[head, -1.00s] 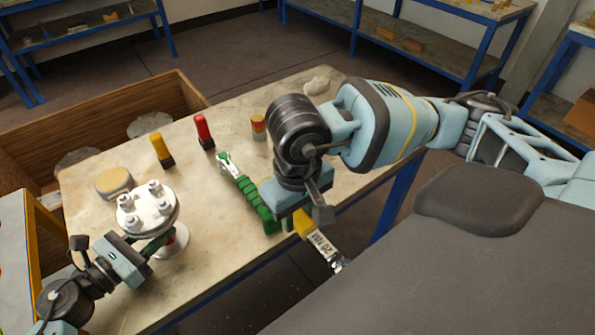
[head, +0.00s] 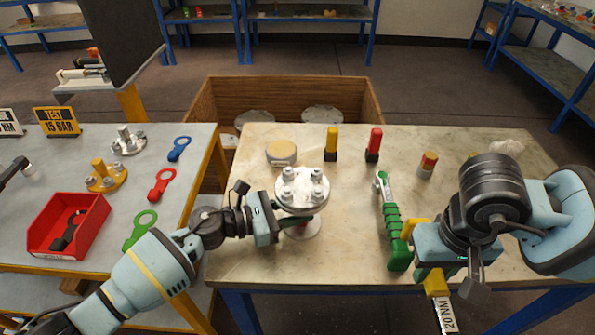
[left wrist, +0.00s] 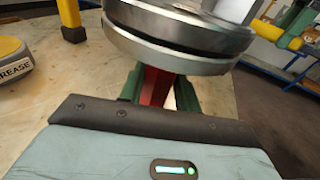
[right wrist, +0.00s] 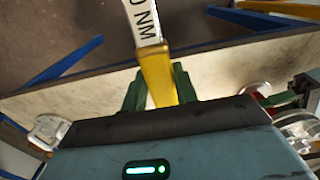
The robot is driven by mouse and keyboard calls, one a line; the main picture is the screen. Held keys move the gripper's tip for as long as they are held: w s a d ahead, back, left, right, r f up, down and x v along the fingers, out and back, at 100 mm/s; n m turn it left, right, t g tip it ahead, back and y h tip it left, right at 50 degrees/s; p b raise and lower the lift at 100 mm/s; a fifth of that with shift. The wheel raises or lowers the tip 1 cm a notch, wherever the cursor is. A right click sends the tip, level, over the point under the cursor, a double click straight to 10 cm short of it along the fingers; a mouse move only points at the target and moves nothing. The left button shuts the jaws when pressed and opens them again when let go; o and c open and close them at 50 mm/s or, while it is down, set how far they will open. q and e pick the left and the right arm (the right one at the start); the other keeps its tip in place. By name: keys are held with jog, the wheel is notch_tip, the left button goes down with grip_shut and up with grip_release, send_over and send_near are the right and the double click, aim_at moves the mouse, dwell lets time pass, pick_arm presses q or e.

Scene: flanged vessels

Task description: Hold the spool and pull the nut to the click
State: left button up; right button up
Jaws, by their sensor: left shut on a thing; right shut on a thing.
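My right gripper (right wrist: 157,90) is shut on a yellow-handled tool (right wrist: 157,72) with a white "20 NM" label. That label (head: 446,316) also shows in the head view, beyond the bench's front edge. The right gripper is well to the right of the spool and its nuts.
A green-handled wrench (head: 391,222) lies between the spool and my right gripper. A yellow-topped grease tin (head: 281,152), a yellow marker (head: 332,143) and a red marker (head: 374,144) stand behind. A red bin (head: 68,226) is on the left table. A wooden crate (head: 290,92) is behind.

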jog(key=shift+w+r, duration=0.1)
jog(key=w+a+r+m, duration=0.6)
jog(key=a+m, duration=0.1)
jog(key=m, duration=0.6)
jog(key=w+a+r+m, duration=0.6)
jog(key=a+r+m, duration=0.1)
jog(key=m, duration=0.7)
jog(key=shift+a+r, duration=0.15)
jog(key=shift+a, duration=0.6)
jog(key=shift+s+f, duration=0.1)
jog(key=shift+f, duration=2.2)
jog(key=shift+f, duration=0.25)
jog(key=shift+f, duration=0.3)
jog(key=shift+f, duration=0.35)
